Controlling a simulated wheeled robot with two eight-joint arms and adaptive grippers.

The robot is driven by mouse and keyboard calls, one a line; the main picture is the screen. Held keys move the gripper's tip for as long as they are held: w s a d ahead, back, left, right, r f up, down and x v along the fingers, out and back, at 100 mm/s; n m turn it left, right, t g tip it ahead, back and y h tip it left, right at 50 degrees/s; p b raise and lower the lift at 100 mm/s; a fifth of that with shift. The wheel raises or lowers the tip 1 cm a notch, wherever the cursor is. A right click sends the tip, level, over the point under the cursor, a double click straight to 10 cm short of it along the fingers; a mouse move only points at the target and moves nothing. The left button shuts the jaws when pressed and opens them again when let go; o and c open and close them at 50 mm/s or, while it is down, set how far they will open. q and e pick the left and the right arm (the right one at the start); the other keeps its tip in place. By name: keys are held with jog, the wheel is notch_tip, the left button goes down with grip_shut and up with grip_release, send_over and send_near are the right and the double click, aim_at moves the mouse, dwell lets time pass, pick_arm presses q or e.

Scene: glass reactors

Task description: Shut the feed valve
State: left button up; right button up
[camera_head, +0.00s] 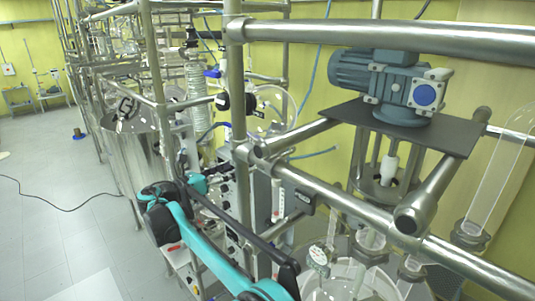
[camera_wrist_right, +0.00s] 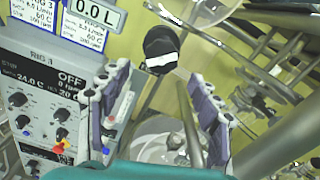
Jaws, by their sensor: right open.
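My right gripper (camera_wrist_right: 160,73) is open, with its two dark fingers apart and nothing between the pads. A black rounded knob-like part with a white band (camera_wrist_right: 160,50) shows just past the fingertips, apart from them. A black round part with a white face (camera_head: 222,101) in the head view, on the frame above my arm, may be the same one. No label marks the feed valve, so I cannot tell whether this is it. My right arm, teal and black, runs from the lower middle of the head view to the left. My left gripper is not in view.
A control panel (camera_wrist_right: 45,100) marked RIG 3, with OFF and several knobs, stands close to the left finger. A display (camera_wrist_right: 92,14) reads 0.0 L. Steel rails (camera_head: 340,200) cross in front. A blue motor (camera_head: 385,80) sits above glassware. The floor (camera_head: 50,230) at left is mostly clear.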

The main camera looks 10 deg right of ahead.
jog(key=x, duration=0.2)
jog(key=p+x, duration=0.1)
jog(key=x, duration=0.1)
jog(key=p+x, duration=0.1)
jog(key=x, duration=0.2)
jog(key=shift+r, duration=0.25)
jog(key=shift+s+a+r, duration=0.1)
jog(key=shift+s+a, duration=0.1)
jog(key=shift+a, duration=0.15)
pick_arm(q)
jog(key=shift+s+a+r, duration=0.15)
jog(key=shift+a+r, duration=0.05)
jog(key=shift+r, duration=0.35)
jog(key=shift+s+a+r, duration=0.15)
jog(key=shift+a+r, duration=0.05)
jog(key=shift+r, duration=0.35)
pick_arm(e)
jog(key=shift+w+d, duration=0.1)
jog(key=shift+d, duration=0.05)
jog(key=c, duration=1.2)
